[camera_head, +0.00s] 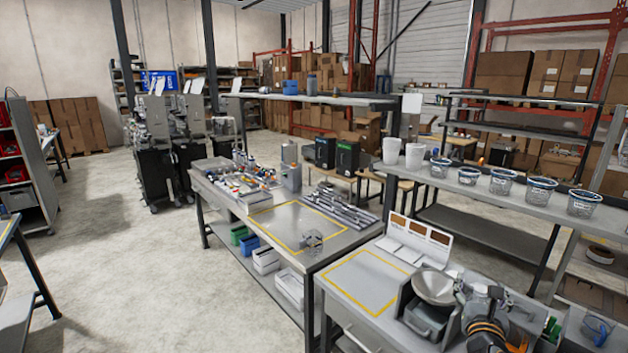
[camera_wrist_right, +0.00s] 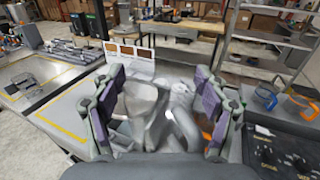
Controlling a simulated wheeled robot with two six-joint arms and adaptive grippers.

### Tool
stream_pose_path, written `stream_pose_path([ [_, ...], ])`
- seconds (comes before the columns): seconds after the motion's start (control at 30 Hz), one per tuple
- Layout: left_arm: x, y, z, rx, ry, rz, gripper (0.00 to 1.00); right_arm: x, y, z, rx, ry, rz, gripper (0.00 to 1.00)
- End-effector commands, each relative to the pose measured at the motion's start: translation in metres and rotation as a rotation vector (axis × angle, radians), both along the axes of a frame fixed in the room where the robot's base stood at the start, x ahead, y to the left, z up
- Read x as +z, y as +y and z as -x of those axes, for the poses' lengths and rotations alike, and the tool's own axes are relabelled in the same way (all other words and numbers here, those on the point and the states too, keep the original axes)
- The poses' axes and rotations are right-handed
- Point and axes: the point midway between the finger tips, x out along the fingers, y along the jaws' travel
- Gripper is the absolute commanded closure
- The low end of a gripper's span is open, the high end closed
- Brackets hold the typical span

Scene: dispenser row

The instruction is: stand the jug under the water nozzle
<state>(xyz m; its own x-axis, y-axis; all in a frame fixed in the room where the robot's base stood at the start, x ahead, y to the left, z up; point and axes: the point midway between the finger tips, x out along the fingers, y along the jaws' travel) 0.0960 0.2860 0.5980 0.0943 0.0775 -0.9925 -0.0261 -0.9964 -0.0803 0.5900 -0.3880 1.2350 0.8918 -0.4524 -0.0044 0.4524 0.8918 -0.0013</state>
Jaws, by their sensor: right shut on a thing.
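My right gripper (camera_head: 480,293) is low at the right in the head view, over the near bench and just right of a grey bowl (camera_head: 434,287). In the wrist view its two purple-padded fingers (camera_wrist_right: 159,80) stand apart on either side of a pale grey, partly see-through vessel, which I take to be the jug (camera_wrist_right: 178,112). Its outline is blurred, and the gripper mostly hides it in the head view. I cannot tell whether it touches the bench. I cannot make out the water nozzle clearly. My left gripper is not in view.
A yellow-outlined patch of bench (camera_head: 360,283) left of the bowl is clear. A sample board (camera_head: 419,240) stands behind it. Several blue-rimmed clear tubs (camera_head: 502,184) line the shelf above. A dark control panel (camera_wrist_right: 280,150) lies right of my gripper.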

Motion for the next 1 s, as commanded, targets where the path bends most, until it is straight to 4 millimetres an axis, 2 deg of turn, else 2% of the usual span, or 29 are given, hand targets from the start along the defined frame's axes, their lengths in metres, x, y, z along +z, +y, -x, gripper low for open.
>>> stream_pose_path([
  [0.07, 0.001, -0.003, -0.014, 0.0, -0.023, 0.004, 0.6, 0.007, -0.007, 0.0, 0.0, 0.0, 0.004, 0.72],
  [0.17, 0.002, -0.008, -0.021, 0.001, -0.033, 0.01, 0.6, 0.017, -0.015, 0.0, 0.002, 0.0, 0.005, 0.72],
  [0.37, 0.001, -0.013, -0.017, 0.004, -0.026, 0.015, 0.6, 0.041, -0.032, -0.001, 0.006, 0.0, 0.007, 0.72],
  [0.7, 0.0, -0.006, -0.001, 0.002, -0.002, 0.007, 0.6, 0.086, -0.055, -0.002, 0.012, 0.0, 0.006, 0.72],
  [0.93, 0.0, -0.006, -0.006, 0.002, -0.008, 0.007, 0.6, 0.117, -0.065, -0.003, 0.007, -0.024, 0.013, 0.72],
  [1.0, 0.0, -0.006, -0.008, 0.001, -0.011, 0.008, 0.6, 0.11, -0.055, -0.001, 0.052, -0.021, 0.017, 0.72],
])
